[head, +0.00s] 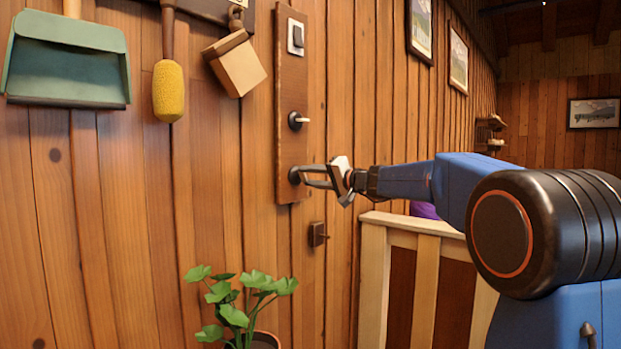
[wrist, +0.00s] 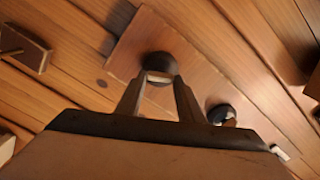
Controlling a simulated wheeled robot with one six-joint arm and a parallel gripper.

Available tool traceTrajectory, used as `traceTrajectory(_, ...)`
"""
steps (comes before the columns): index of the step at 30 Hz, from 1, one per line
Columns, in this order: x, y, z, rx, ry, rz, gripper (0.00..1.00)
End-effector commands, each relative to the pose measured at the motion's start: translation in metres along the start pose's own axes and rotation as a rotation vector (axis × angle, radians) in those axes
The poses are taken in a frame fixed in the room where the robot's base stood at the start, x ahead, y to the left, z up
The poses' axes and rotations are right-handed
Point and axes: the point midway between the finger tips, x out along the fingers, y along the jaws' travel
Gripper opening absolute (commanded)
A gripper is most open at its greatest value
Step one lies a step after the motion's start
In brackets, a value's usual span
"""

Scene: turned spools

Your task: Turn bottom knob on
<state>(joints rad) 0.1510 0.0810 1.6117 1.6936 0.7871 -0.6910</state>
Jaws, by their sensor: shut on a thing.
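A tall brown panel (head: 291,140) is fixed upright on the plank wall. It carries a white switch (head: 296,37) at the top, an upper dark knob (head: 297,121) with a light mark, and the bottom knob (head: 294,175) near its lower end. My gripper (head: 303,176) reaches in from the right and is shut on the bottom knob, its fingers partly covering it. In the wrist view the bottom knob (wrist: 158,65) is dark and round between the fingertips. The upper knob (wrist: 221,113) shows beside the right finger.
A small brown wall fitting (head: 318,234) sits below the panel. A dustpan (head: 67,60), a yellow brush (head: 168,90) and a wooden block (head: 236,64) hang at left. A potted plant (head: 238,305) stands below; a wooden partition (head: 409,222) stands under my arm.

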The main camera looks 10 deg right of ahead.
Motion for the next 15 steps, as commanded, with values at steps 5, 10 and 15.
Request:
traceTrajectory(5,-0.0002,0.0019,0.0002,0.162,0.0,0.002,0.12)
traceTrajectory(10,-0.0002,0.0026,0.0004,0.3,0.0,0.002,0.12)
traceTrajectory(15,-0.0002,0.0032,0.0006,0.407,0.0,0.002,0.12)
